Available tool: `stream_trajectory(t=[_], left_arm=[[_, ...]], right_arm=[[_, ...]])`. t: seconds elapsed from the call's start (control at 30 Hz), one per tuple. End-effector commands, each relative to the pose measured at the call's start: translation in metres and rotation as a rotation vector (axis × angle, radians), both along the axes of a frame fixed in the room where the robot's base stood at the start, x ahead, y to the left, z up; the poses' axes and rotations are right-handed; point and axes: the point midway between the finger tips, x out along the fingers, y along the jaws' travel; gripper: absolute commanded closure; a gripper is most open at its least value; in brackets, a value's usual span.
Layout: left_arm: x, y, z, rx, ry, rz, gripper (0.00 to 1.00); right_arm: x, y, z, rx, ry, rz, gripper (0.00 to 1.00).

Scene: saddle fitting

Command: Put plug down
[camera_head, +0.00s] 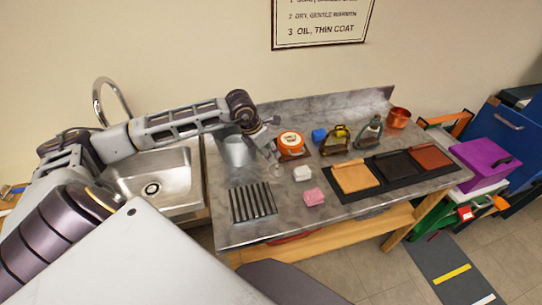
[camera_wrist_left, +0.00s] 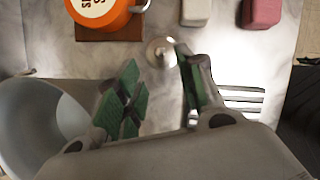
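The plug (camera_wrist_left: 161,52) is a small, pale round disc in the left wrist view. It appears to lie on the grey counter just past my left fingertips, nearer the right-hand finger; whether that finger touches it I cannot tell. My left gripper (camera_wrist_left: 155,62) has its two green-padded fingers spread, with bare counter showing between them. In the head view my left gripper (camera_head: 274,160) points down over the counter (camera_head: 270,222), between a metal bucket and an orange tin; the plug cannot be made out there. My right gripper is not in view.
The sink (camera_head: 172,180) is left of the counter. Near my gripper are a grey bucket (camera_head: 238,152), an orange-and-white tin (camera_head: 291,142), a white block (camera_head: 302,173), a pink block (camera_head: 314,197) and a striped rack (camera_head: 253,202). A black mat (camera_head: 342,199) with leather pieces lies right.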

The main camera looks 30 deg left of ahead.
Motion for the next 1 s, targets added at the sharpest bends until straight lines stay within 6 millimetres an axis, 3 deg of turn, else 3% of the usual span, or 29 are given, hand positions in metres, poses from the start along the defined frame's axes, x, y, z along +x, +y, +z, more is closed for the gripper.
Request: stream_trajectory(t=[0.23, 0.53, 1.0], left_arm=[[-0.007, 0.004, 0.018, 0.000, 0.000, 0.001, 0.62], [-0.010, 0.004, 0.024, 0.000, 0.001, 0.001, 0.62], [-0.009, 0.004, 0.024, 0.000, 0.000, 0.001, 0.62]], right_arm=[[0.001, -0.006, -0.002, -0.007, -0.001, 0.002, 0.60], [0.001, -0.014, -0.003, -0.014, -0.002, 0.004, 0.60], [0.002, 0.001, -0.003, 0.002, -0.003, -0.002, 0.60]])
